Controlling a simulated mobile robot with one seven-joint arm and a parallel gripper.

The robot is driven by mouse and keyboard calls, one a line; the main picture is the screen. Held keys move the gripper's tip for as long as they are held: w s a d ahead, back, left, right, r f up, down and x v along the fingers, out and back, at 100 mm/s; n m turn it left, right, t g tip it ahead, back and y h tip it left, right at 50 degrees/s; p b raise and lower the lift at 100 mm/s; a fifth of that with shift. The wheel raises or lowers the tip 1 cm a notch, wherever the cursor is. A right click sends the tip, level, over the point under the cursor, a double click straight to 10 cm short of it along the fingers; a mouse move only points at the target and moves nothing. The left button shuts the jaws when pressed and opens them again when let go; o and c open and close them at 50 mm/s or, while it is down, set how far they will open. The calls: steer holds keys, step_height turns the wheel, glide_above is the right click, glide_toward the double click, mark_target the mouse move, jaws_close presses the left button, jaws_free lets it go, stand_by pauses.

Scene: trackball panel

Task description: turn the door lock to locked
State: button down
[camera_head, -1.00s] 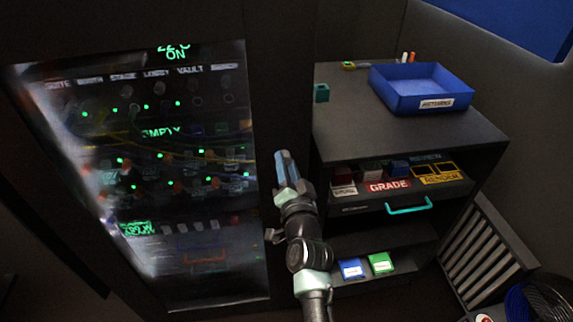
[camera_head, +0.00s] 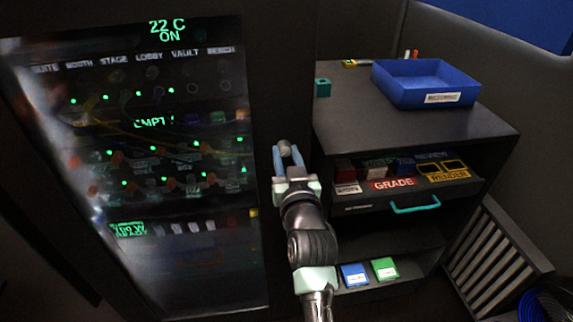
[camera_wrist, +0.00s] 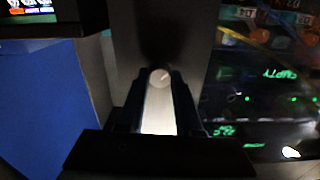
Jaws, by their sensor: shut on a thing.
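The door lock is a pale grey turn piece with a round end (camera_head: 284,146) on the dark frame to the right of the glass door (camera_head: 190,110). In the wrist view, its round hub (camera_wrist: 160,77) and pale bar (camera_wrist: 158,112) lie between my fingers, with the bar running down the picture. My gripper (camera_head: 286,153) is shut on the lock piece, with one blue finger on each side. It also shows in the wrist view (camera_wrist: 159,85). Any lock markings are hidden or too dark to read.
A black cabinet (camera_head: 490,128) stands close on the right, with a blue tray (camera_head: 420,88) and a small teal block (camera_head: 322,87) on top. A teal handle (camera_head: 415,206) sticks out from its front. A slatted rack (camera_head: 490,245) stands at lower right.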

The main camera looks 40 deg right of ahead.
steer(key=n+b, duration=0.3)
steer(key=n, duration=0.1)
steer(key=shift+f+n, duration=0.15)
steer(key=shift+n, duration=0.15)
steer(key=shift+n+b, duration=1.05)
steer(key=shift+n, duration=1.45)
steer(key=c, duration=0.6)
jaws_free()
steer(key=v, duration=1.3)
